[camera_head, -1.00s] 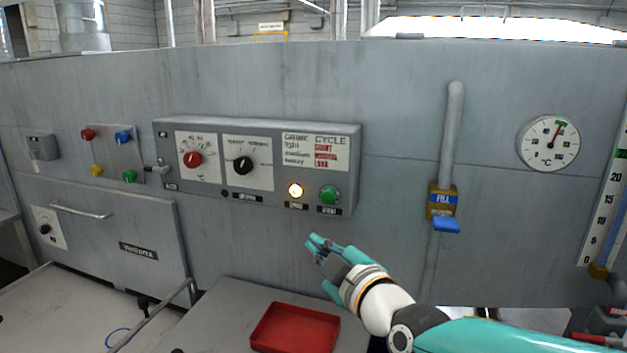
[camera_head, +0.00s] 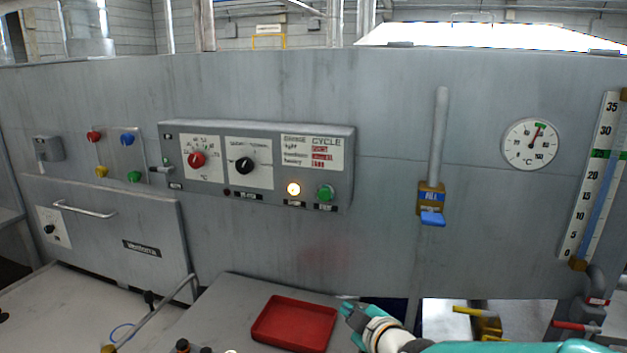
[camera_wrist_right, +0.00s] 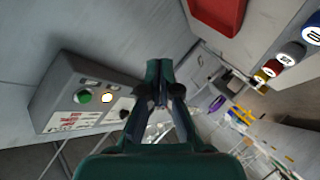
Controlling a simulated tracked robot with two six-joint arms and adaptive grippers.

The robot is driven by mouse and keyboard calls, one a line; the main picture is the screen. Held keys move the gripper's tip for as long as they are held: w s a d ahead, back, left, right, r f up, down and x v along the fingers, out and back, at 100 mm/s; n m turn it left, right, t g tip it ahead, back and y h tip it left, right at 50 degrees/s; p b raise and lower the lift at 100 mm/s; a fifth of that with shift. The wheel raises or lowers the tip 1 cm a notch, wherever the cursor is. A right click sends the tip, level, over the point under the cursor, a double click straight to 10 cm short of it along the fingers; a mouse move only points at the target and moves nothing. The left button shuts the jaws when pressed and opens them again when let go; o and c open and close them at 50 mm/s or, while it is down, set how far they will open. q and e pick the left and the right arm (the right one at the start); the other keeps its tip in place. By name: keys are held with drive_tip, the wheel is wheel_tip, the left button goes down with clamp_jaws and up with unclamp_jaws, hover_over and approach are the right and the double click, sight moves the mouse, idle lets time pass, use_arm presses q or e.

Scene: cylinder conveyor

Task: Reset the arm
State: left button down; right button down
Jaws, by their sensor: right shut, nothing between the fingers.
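My right gripper (camera_head: 347,309) is shut and empty. In the head view it is low, right of the red tray (camera_head: 294,324) and in front of the grey machine wall. In the right wrist view the fingers of my right gripper (camera_wrist_right: 159,82) are together with nothing between them. The control box (camera_head: 258,164) with dials, a lit lamp (camera_head: 293,189) and a green button (camera_head: 325,193) is up and left of the gripper; it also shows in the right wrist view (camera_wrist_right: 60,98). My left gripper is not in view.
A pipe with a blue-handled FILL valve (camera_head: 431,218), a round gauge (camera_head: 530,144) and a level scale (camera_head: 592,180) are on the right. A drawer front with a handle (camera_head: 84,208) is at left. The grey worktop beside the tray has free room.

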drive_tip(key=s+d+f+m+g+h, duration=0.1)
drive_tip(key=s+d+f+g, duration=0.15)
drive_tip(key=f, duration=0.55)
drive_tip(key=s+d+f+m+g+p, duration=0.1)
drive_tip(key=s+f, duration=0.2)
drive_tip(key=f, duration=0.5)
drive_tip(key=s+d+f+m+g+h, duration=0.1)
drive_tip(key=s+d+f+m+g, duration=0.15)
drive_tip(key=f, duration=0.45)
drive_tip(key=s+f+m+g, duration=0.3)
drive_tip(key=s+f+m, duration=0.2)
drive_tip(key=s, duration=0.6)
drive_tip(key=s+a+f+m+g+y, duration=0.1)
drive_tip(key=s+f+m+g, duration=0.2)
drive_tip(key=s, duration=0.9)
wheel_tip(320, 180, down, 4)
drive_tip(key=m+p, duration=0.1)
drive_tip(key=m, duration=0.2)
drive_tip(key=shift+f, duration=0.2)
